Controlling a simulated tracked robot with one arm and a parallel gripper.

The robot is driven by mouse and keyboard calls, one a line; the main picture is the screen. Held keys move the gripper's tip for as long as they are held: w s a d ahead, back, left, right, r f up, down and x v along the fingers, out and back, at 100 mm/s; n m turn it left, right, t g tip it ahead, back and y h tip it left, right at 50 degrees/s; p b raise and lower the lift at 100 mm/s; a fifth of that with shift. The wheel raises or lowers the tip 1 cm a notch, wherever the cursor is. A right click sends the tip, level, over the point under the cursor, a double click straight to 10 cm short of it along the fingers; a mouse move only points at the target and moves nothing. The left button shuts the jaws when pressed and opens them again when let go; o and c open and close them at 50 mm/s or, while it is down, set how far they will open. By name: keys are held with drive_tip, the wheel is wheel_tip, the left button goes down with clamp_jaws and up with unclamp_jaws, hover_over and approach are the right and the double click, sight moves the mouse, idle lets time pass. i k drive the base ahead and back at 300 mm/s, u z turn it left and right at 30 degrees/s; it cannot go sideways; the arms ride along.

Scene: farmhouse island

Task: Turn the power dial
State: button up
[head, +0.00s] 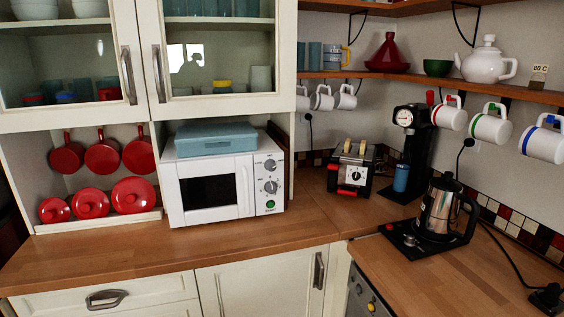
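A white microwave (212,188) stands on the wooden counter left of the middle, its door closed. Its control panel on the right side bears an upper dial (270,165), a lower dial (271,187) and a green button (270,205) below them. The labels are too small to read, so I cannot tell which dial is the power dial. The dials' exact settings are also too small to read. My gripper is not in view.
A blue box (216,139) lies on the microwave. Red pans (103,156) hang to its left. A toaster (352,171), coffee machine (408,150) and kettle (440,210) stand to the right. The wooden counter (215,243) in front of the microwave is clear.

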sight(270, 164)
drive_tip(key=z, duration=0.05)
drive_tip(key=i, duration=0.15)
drive_tip(key=u, duration=0.05)
drive_tip(key=k, duration=0.4)
drive_tip(key=u, duration=0.3)
drive_tip(key=i, duration=1.4)
drive_tip(key=z, duration=0.35)
